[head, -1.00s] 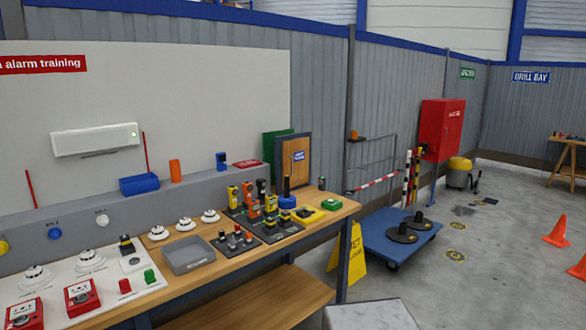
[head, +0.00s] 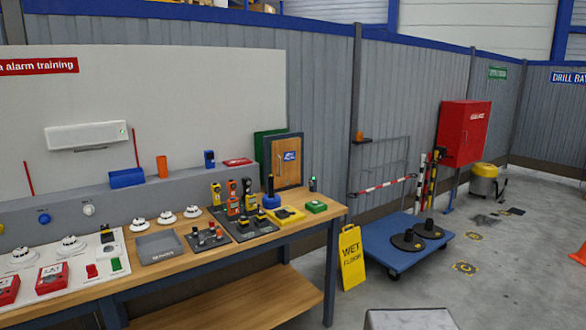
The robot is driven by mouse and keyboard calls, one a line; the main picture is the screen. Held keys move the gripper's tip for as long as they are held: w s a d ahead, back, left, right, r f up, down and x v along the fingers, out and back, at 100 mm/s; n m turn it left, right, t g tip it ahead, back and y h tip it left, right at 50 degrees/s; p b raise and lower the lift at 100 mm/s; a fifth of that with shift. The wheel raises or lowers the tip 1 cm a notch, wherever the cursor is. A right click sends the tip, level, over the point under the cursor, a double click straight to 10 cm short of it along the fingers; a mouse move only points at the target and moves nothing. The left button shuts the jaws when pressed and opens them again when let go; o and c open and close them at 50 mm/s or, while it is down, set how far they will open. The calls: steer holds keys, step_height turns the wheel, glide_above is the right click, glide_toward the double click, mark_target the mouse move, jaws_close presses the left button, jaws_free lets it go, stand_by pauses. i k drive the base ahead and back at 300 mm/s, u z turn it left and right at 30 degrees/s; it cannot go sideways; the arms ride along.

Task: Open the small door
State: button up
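A small wooden door (head: 291,163) in a dark frame stands upright at the back right of the workbench (head: 300,242). It has a blue label in its upper part and looks shut.
A yellow wet-floor sign (head: 351,258) and a blue trolley (head: 393,256) stand right of the bench. A red cabinet (head: 463,133) is farther back.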

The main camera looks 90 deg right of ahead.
mark_target(286, 155)
steer(key=u, duration=0.15)
steer(key=k, duration=0.75)
steer(key=z, duration=2)
steer(key=i, duration=1)
steer(key=z, duration=0.25)
steer(key=k, duration=0.1)
steer(key=u, duration=0.1)
